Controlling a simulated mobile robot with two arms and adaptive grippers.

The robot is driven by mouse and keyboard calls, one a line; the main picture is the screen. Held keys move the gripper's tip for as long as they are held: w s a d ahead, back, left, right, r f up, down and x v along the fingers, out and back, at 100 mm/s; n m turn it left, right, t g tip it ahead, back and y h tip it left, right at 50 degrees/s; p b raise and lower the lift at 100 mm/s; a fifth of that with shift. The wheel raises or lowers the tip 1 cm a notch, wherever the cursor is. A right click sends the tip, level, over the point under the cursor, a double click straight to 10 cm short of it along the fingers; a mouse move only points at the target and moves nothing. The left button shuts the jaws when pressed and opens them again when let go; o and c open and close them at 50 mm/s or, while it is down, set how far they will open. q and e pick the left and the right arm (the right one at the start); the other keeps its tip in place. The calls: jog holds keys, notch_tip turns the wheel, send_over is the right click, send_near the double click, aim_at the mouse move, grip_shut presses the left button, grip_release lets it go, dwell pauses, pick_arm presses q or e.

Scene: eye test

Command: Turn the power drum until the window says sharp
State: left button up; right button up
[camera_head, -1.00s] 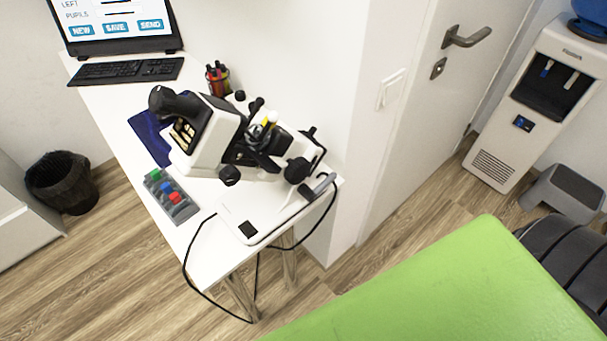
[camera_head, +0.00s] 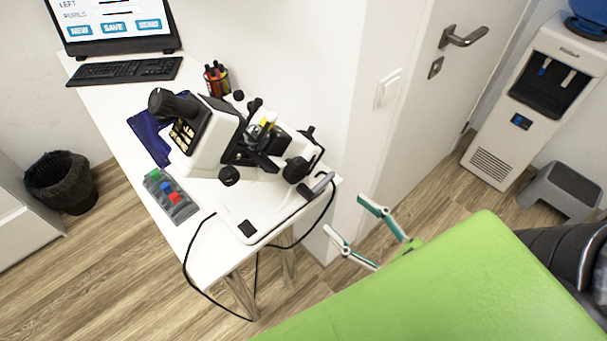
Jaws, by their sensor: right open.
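The white instrument (camera_head: 212,140) with a black eyepiece (camera_head: 175,104) stands on the white table. A round black knob (camera_head: 229,176) sits low on its near side, and another (camera_head: 297,168) is on its right side. I cannot tell which one is the power drum. A small panel with pale markings (camera_head: 184,133) faces left; I cannot read any word on it. My right gripper (camera_head: 347,216) is open and empty, right of the table's near end and apart from the instrument. Its teal and white fingers show past a green surface that hides its wrist. My left gripper is out of view.
The white table (camera_head: 205,245) also holds a button box (camera_head: 170,195), a pen cup (camera_head: 217,79), a keyboard (camera_head: 125,71) and a screen (camera_head: 112,22). A black cable hangs off its near edge. A large green surface (camera_head: 450,290) fills the lower right.

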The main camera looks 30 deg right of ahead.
aim_at(300, 174)
jog(key=p+x, duration=0.1)
jog(key=x, duration=1.2)
jog(key=shift+w+a+r+p, duration=0.2)
jog(key=shift+w+p, duration=0.15)
jog(key=c, duration=1.1)
